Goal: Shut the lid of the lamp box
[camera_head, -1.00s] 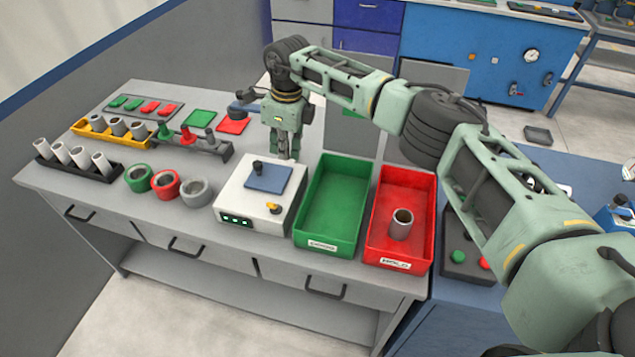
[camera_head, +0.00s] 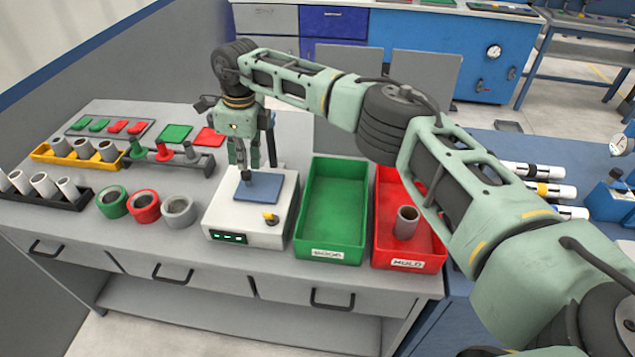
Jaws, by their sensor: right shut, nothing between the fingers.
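The white box (camera_head: 233,214) stands on the grey workbench, with small green lights on its front. It is the only thing here that looks like the lamp box. A blue plate (camera_head: 262,187) appears to lie flat on its top; I cannot tell whether a gap is under it. A dark knob (camera_head: 246,177) is at the plate's back left, and a yellow-orange knob (camera_head: 270,218) is near the front right. My right gripper (camera_head: 245,168) points down, shut and empty, at the dark knob; contact is unclear. My left gripper is out of view.
A green bin (camera_head: 332,247) and a red bin (camera_head: 405,256) holding a grey pipe (camera_head: 406,222) stand right of the box. Coloured rings (camera_head: 146,206) lie to its left. Pipe racks (camera_head: 62,200) stand farther left. My right arm crosses above the bins.

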